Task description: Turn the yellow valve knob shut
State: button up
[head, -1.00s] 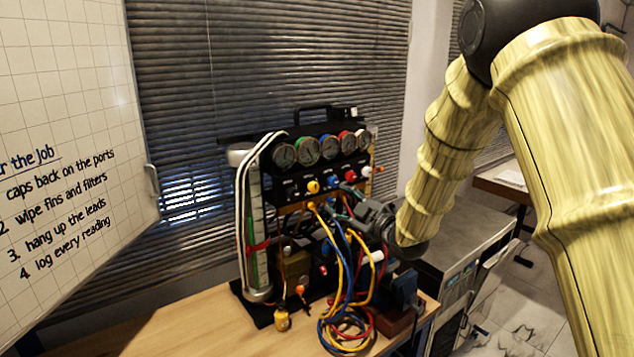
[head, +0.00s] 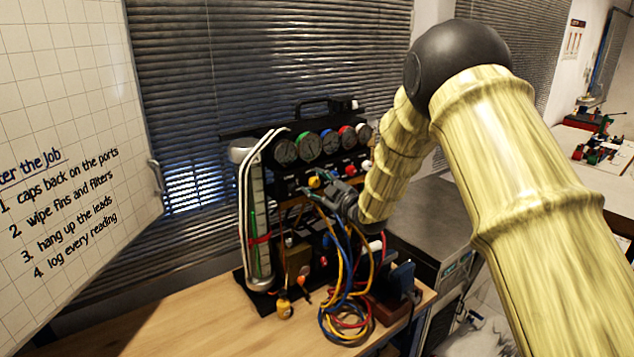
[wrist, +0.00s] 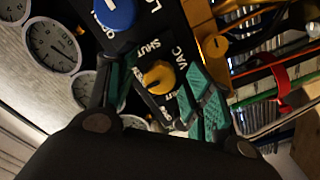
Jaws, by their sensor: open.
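The yellow valve knob (head: 313,182) sits at the left end of the knob row on the black gauge rig. In the wrist view the yellow knob (wrist: 158,77) shows close up, beside the labels SHUT and VAC, with a dark pointer mark on it. My gripper (head: 318,185) reaches to the panel from the right. In the wrist view its green-padded fingers (wrist: 155,92) stand apart, one on each side of the knob. I see no clear contact; the gap to the knob is hard to judge.
A blue knob (wrist: 115,12) is beside the yellow one. Several round gauges (head: 308,146) line the rig above. Blue, yellow and red hoses (head: 345,315) hang in coils below. A clear tube column (head: 258,220) stands at left. The wooden bench (head: 200,325) is bare at front left.

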jog(key=c, duration=1)
jog(key=shift+m+b, duration=0.3)
jog(key=shift+b, duration=0.05)
jog(key=m+b, duration=0.2)
jog(key=shift+f+m, duration=0.15)
jog(key=shift+m, duration=0.15)
jog(key=m+b, duration=0.3)
jog(key=m, duration=0.2)
jog(key=shift+m, duration=0.3)
jog(key=m+b, duration=0.2)
jog(key=m, duration=0.2)
jog(key=m+b, duration=0.2)
jog(key=m, duration=0.3)
